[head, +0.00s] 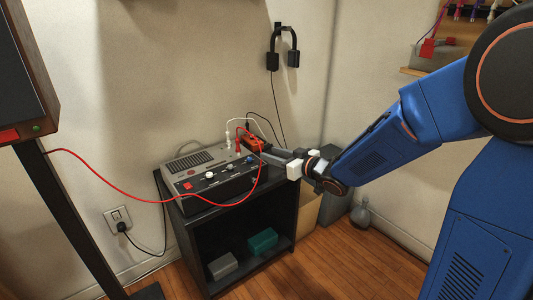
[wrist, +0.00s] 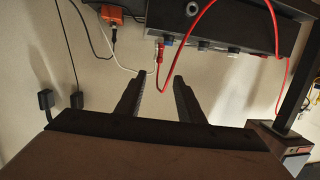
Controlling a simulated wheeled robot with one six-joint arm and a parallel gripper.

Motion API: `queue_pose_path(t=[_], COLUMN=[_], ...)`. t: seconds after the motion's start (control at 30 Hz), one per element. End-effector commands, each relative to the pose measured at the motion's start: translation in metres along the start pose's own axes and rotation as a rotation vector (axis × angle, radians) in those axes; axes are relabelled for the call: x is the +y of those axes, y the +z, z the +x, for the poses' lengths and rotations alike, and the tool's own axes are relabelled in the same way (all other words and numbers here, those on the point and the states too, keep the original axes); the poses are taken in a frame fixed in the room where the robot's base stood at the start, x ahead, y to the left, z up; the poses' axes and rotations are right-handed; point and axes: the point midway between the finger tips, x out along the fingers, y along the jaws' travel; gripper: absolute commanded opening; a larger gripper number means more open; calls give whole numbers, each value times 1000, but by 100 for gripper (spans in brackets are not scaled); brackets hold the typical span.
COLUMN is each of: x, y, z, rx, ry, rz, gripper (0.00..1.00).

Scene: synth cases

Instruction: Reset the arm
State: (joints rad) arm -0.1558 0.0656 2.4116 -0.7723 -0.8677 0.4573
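My gripper (head: 266,150) reaches in from the right over the right end of the grey and black device (head: 212,190). In the wrist view my gripper (wrist: 162,78) has its two dark fingers apart with nothing held between them. A red plug (wrist: 160,52) with a red cable shows beyond the fingertips, at the device's edge. My blue arm (head: 400,130) is stretched out to the left and slightly down. In the head view the fingertips are close to an orange box (head: 251,141); I cannot tell whether they touch it.
The device stands on a black shelf unit (head: 236,218). The red cable (head: 130,197) hangs from the speaker side (head: 22,75) to the device. Headphones (head: 283,50) hang on the wall behind. A glass flask (head: 361,215) stands on the floor.

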Motion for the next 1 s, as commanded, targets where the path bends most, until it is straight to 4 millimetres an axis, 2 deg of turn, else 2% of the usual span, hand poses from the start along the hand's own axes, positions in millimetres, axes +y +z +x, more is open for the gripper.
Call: queue_pose_path(t=[0.43, 0.57, 0.67, 0.77, 1.0], x=[0, 9, 24, 44, 73], y=[0, -4, -8, -11, -8], z=[-4, -13, -30, -58, -138], rx=[-1, -19, -61, -122, -288], ry=[2, 45, 125, 230, 453], rz=[-1, -10, -22, -27, 7], gripper=[35, 35, 35, 35, 35])
